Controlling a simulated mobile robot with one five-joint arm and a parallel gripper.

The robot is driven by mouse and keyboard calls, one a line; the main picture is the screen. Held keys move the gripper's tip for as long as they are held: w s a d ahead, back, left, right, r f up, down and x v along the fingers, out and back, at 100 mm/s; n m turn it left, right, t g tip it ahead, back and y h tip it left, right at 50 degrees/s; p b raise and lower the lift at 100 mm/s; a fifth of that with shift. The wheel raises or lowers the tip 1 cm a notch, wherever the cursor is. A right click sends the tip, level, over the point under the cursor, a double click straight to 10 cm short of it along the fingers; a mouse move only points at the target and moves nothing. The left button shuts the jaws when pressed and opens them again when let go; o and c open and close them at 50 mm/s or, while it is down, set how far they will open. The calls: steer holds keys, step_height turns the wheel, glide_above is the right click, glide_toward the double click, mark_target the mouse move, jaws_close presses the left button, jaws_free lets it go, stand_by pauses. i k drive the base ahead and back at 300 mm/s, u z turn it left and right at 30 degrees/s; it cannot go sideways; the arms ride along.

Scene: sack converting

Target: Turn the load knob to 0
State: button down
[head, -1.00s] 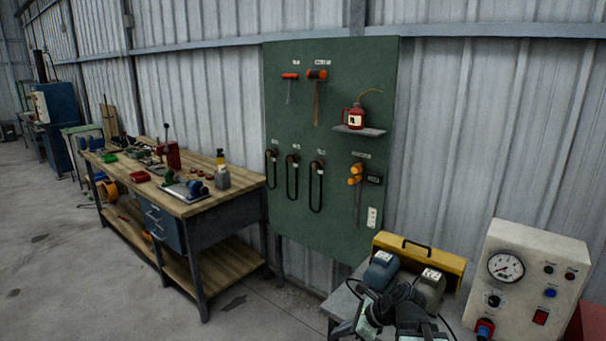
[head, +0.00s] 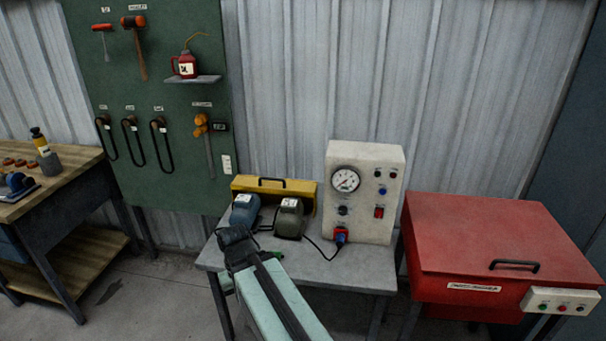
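The white test box (head: 369,230) stands on the grey bench to the right of centre. Its front has a round gauge (head: 345,180) and below it a small black knob (head: 343,210), which I take for the load knob. Its pointer and marks are too small to read. My gripper (head: 233,237), at the far end of my pale green arm, is over the left part of the bench, left of the box and apart from the knob. The dark end hides its fingers, so its opening cannot be seen.
A cable runs to a red-blue plug (head: 341,236) below the knob. A red lidded cabinet (head: 490,240) stands right of the grey bench (head: 345,272).

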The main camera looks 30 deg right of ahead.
mark_target(343, 210)
steer(key=u, duration=0.05)
steer(key=k, duration=0.5)
steer(key=u, duration=1.8)
steer(key=i, duration=0.65)
steer(key=z, duration=1.85)
